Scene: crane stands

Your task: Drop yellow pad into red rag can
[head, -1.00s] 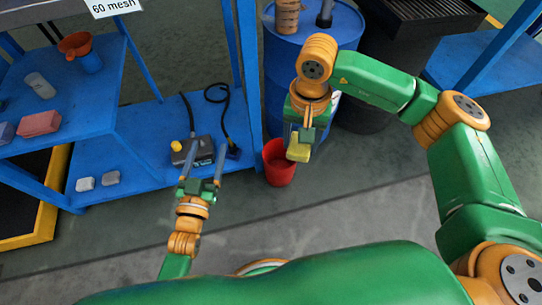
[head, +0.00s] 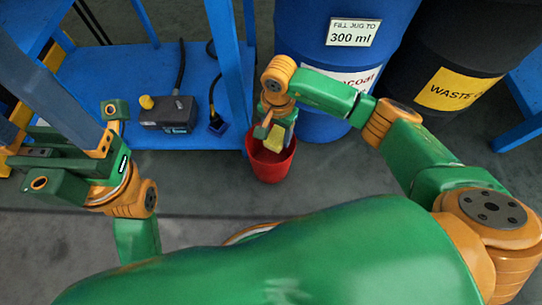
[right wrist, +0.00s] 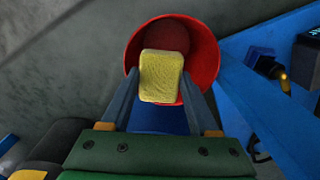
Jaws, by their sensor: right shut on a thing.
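The yellow pad (head: 274,143) is a small soft-looking block, held between the fingers of my right gripper (head: 269,130). In the right wrist view the pad (right wrist: 161,76) sits between the two grey fingertips, in front of the round mouth of the red rag can (right wrist: 205,52). In the head view the red rag can (head: 271,168) stands upright on the floor, and the pad shows at its mouth near the back rim. The pad hides part of the can's inside. My left gripper (head: 45,110) is at the left, its grey fingers apart, with no object seen between them.
A blue drum (head: 345,70) stands behind the can, with a black waste drum (head: 440,75) to its right. A blue bench shelf (head: 125,75) and its upright (head: 228,70) are left of the can. A dark boxed device (head: 168,114) lies on the shelf. Floor in front is clear.

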